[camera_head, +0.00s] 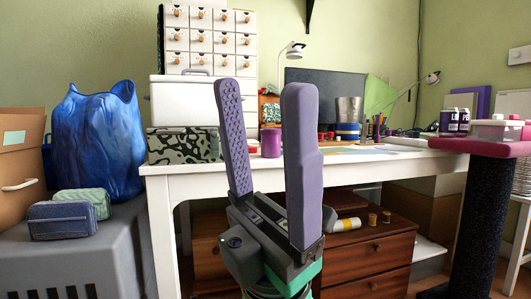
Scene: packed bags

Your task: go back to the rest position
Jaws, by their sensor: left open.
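My left gripper (261,90) stands upright in the middle of the view, its two purple fingers wide apart and pointing up. Nothing is between the fingers; only the white table and things behind show through the gap. The gripper is in front of the white table (228,167) and hides part of it. My right gripper is not in view. A blue bag (97,145) and two small zipped pouches, one dark blue (62,221) and one green (84,200), rest on a grey surface (40,265) at the left, apart from the gripper.
A cardboard box (20,160) is at the left edge. A white drawer cabinet (210,40) and a patterned box (182,146) stand on the table. Brown drawers (365,258) are under it. A pink-topped dark post (485,215) stands at the right.

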